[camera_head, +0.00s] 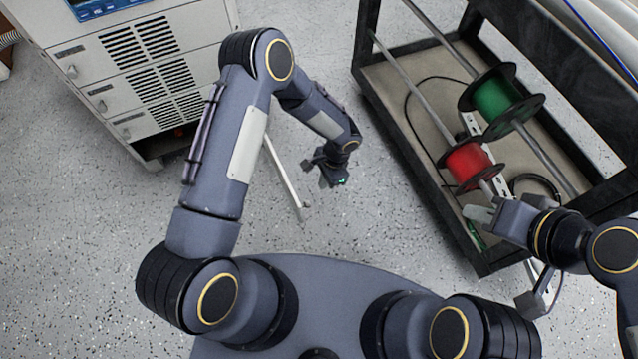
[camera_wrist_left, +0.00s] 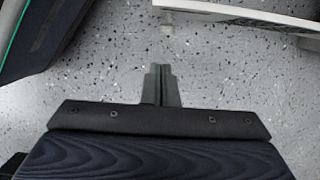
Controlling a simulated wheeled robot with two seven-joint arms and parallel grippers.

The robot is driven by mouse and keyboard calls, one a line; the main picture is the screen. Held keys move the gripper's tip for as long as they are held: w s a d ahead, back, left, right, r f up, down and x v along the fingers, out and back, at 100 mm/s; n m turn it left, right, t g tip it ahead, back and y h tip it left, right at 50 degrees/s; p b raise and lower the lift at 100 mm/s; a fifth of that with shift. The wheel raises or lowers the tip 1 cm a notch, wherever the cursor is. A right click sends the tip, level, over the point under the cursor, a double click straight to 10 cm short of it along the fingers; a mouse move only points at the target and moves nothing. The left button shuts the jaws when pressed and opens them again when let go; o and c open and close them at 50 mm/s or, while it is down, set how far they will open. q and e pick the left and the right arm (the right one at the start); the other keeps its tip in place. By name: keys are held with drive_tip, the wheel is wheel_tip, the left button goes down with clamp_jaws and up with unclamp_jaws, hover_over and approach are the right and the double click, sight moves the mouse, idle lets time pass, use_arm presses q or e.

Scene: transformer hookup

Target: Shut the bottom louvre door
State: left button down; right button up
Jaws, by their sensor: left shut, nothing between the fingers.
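The bottom louvre door (camera_head: 283,177) stands open, jutting out from the grey cabinet (camera_head: 60,28); in the head view I see it nearly edge-on, partly hidden behind my left arm. A white panel that looks like this door (camera_wrist_left: 245,14) crosses the top right of the left wrist view, with a small knob (camera_wrist_left: 167,29) at its left end. My left gripper (camera_head: 334,180) is shut and empty, to the right of the door and apart from it. Its fingertips (camera_wrist_left: 160,70) point toward the panel's left end. My right gripper (camera_head: 487,214) is beside the rack; its jaw opening is unclear.
A dark opening (camera_head: 178,140) shows low in the cabinet.

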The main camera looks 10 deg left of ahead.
use_arm(q)
drive_tip(key=s+a+f+b, duration=0.3)
drive_tip(key=a+f, duration=0.1)
drive_tip(key=f, duration=0.3)
drive_tip(key=shift+s+a, duration=0.25)
drive_tip(key=shift+a, duration=0.05)
drive_tip(key=shift+a, duration=0.1)
